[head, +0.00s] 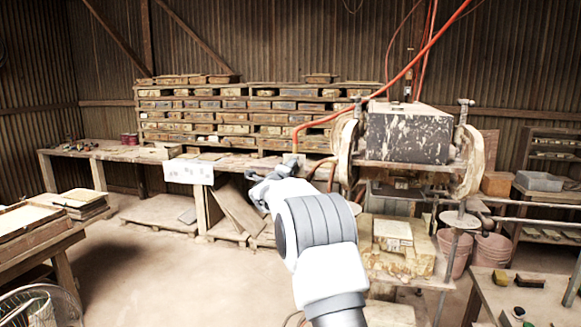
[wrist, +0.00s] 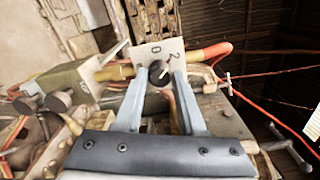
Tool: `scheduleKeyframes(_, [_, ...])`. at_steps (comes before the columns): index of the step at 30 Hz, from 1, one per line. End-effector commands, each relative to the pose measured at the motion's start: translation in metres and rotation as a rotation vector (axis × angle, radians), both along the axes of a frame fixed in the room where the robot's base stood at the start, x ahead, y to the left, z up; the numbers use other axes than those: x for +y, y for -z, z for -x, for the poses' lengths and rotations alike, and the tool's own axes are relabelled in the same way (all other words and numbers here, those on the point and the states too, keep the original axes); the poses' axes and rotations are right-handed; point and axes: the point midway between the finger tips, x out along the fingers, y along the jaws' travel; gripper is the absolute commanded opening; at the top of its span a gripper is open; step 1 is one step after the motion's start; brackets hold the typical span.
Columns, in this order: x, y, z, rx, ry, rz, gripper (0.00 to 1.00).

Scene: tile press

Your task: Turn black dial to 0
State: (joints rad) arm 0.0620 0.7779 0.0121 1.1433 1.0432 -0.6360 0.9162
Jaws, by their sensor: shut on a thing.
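The black dial (wrist: 157,76) sits on a pale plate (wrist: 168,47) in the wrist view. The plate carries a "0" above the dial and a "2" to its upper right. A light pointer mark on the dial slants up and right, towards the "2". My gripper (wrist: 160,71) is shut on the dial, one finger on each side of it. In the head view my gripper (head: 272,181) is reached out left of the press, and the dial cannot be made out there.
The press (head: 408,135) stands right of my arm, with an orange hose (head: 322,121) running down near my gripper. A valve block (wrist: 68,82) lies left of the dial in the wrist view. A workbench (head: 125,152) and stacked wooden moulds (head: 235,110) stand behind.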

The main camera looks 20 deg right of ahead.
Motion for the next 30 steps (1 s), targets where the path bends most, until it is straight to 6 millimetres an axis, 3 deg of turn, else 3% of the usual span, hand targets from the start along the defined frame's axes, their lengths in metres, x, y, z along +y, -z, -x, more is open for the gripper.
scheduleKeyframes(18, [0.0002,-0.0009,0.0001,0.321,-0.001,0.470,0.00])
scheduleKeyframes(30, [-0.0003,-0.0003,0.0002,0.444,0.000,0.654,0.00])
